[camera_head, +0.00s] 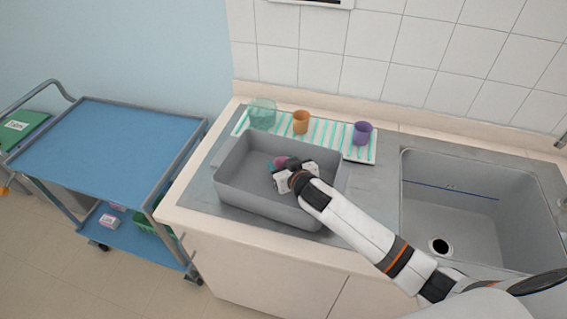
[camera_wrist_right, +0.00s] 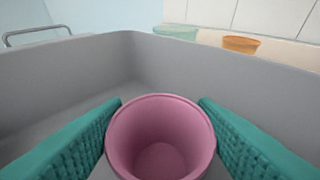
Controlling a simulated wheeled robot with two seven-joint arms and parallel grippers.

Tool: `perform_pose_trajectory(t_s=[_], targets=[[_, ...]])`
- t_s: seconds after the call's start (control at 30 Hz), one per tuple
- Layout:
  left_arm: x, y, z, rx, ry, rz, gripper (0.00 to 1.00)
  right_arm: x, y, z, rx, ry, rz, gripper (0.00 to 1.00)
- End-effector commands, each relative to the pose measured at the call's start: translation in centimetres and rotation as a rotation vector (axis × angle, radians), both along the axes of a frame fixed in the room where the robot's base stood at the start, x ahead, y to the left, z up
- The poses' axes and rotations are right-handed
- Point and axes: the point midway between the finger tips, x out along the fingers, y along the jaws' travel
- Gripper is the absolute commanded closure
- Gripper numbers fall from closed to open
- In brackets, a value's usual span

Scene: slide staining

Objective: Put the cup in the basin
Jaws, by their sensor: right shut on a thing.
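A pink cup (camera_wrist_right: 160,140) is between the teal fingers of my right gripper (camera_wrist_right: 160,130) in the right wrist view. My right gripper (camera_head: 279,168) is shut on the cup, inside the walls of the grey basin (camera_head: 262,201). The cup looks upright in the wrist view. I cannot tell whether its base touches the basin floor. The basin stands on the counter left of the sink. My left gripper is not in view.
A striped mat (camera_head: 340,143) behind the basin holds a clear teal container (camera_head: 262,113), an orange cup (camera_head: 300,122) and a purple cup (camera_head: 362,133). A sink (camera_head: 450,215) lies right. A blue cart (camera_head: 105,150) stands left. The basin walls surround my right gripper.

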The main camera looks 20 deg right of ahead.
Motion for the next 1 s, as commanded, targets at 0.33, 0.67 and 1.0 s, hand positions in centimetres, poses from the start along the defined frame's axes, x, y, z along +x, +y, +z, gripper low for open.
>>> perform_pose_trajectory(t_s=[0.33, 0.67, 1.0], targets=[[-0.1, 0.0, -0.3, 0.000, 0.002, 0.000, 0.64, 0.0, 0.0, -0.3, 0.001, -0.001, 0.000, 0.45], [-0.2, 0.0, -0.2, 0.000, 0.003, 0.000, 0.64, 0.0, 0.0, -0.2, 0.000, -0.001, 0.000, 0.25], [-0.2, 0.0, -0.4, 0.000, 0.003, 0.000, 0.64, -2.4, -0.2, 0.9, 0.000, -0.002, 0.002, 0.25]])
